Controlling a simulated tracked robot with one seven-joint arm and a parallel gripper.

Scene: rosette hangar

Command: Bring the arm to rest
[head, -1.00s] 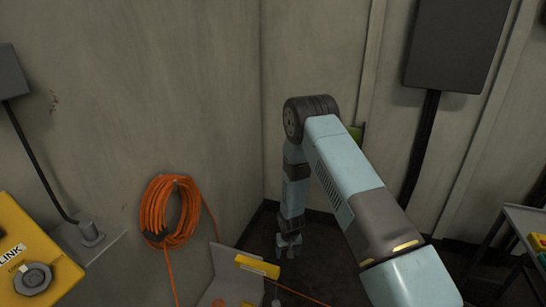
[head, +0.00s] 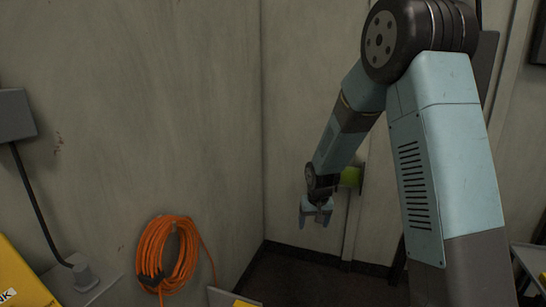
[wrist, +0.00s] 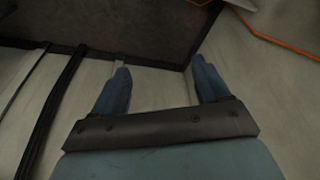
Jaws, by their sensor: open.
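My arm (head: 440,150) rises on the right of the head view and bends at a dark joint near the top. Its forearm slopes down to the left. My gripper (head: 316,218) hangs at its end in front of the corner of the walls, pointing down, with its fingers apart and nothing between them. In the wrist view my gripper (wrist: 162,92) shows two blue fingers spread wide, with bare wall and dark floor beyond.
A coil of orange cable (head: 168,256) hangs on the left wall. A grey box (head: 14,114) with a black cable is at far left, above a yellow box (head: 20,280). A green thing (head: 350,177) is partly hidden behind my wrist. A table edge (head: 528,262) shows at right.

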